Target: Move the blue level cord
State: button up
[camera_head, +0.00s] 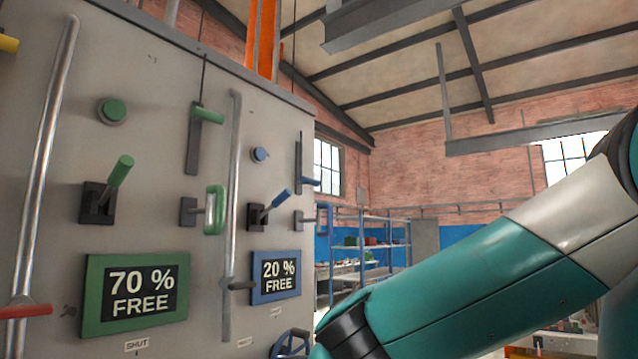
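A grey panel carries several green and blue controls. At its right edge is a dark upright plate with a thin cord above it and a short blue handle (311,181) sticking out to the right; this looks like the blue level cord. The handle sits near the plate's lower end. It is seen nearly edge-on, so its detail is small. My teal and white arm crosses the lower right, below and right of the handle and apart from it in the picture. My gripper is out of view.
Near the blue handle are a blue button (260,154), a tilted blue lever (281,198), a blue loop handle (323,218) and a blue-framed "20 % FREE" sign (276,277). A blue wheel (290,346) is at the bottom. A metal rod (233,180) stands left of them. Green controls sit farther left.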

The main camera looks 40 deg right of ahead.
aim_at(304, 179)
jog(key=z, duration=0.55)
jog(key=k, duration=1.2)
jog(key=z, duration=1.25)
jog(key=i, duration=1.4)
jog(key=u, duration=0.65)
jog(key=i, duration=1)
jog(key=u, duration=0.85)
